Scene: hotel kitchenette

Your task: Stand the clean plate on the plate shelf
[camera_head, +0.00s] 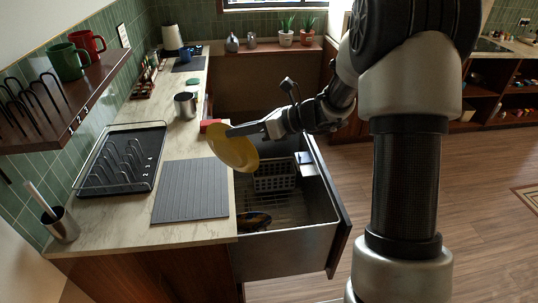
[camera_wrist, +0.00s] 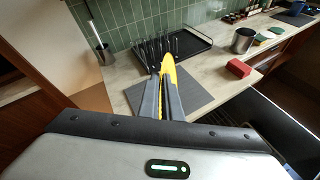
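My gripper (camera_head: 232,130) is shut on the rim of a yellow plate (camera_head: 236,152) and holds it tilted above the inner edge of the open drawer. In the wrist view the plate (camera_wrist: 168,66) shows nearly edge-on between the fingers (camera_wrist: 164,98). A dark wooden wall shelf (camera_head: 98,88) at upper left has black wire dividers (camera_head: 38,98) and numbers on its front edge. It looks like the plate shelf; its dividers hold no plate that I can see. A black rack (camera_head: 92,187) with numbered wire slots stands empty on the counter.
A green mug (camera_head: 66,62) and a red mug (camera_head: 88,43) stand on the wall shelf. A grey ribbed mat (camera_head: 192,190), metal cup (camera_head: 186,105), red block (camera_wrist: 238,68) and utensil holder (camera_head: 62,225) are on the counter. The drawer (camera_head: 305,228) holds a grey basket (camera_head: 274,178) and a dark dish (camera_head: 254,221).

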